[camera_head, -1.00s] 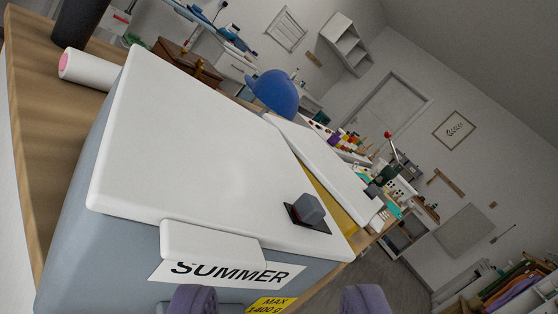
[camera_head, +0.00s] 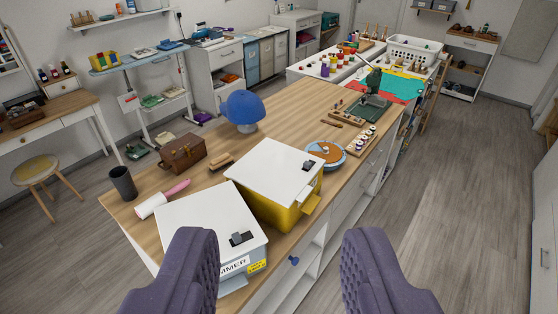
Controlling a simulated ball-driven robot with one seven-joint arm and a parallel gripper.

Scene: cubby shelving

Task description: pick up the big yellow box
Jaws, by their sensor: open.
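The big yellow box (camera_head: 268,206) stands on the wooden counter in the middle of the view. It has a white lid (camera_head: 275,170) with a small dark knob and a yellow handle at its front right. My gripper (camera_head: 280,275) is open and empty, with two purple padded fingers at the bottom of the view. It is nearer to the camera than the box and touches nothing. A grey-blue box with a white lid (camera_head: 203,225) and a "SUMMER" label stands at the left of the yellow box, partly hidden by the left finger.
On the counter (camera_head: 290,115) are a blue mushroom-shaped thing (camera_head: 241,108), a brown case (camera_head: 183,152), a dark cup (camera_head: 122,183), a white roller with a pink end (camera_head: 160,199), a brush and a round blue-rimmed dish (camera_head: 325,155). Grey floor (camera_head: 440,210) is clear at right.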

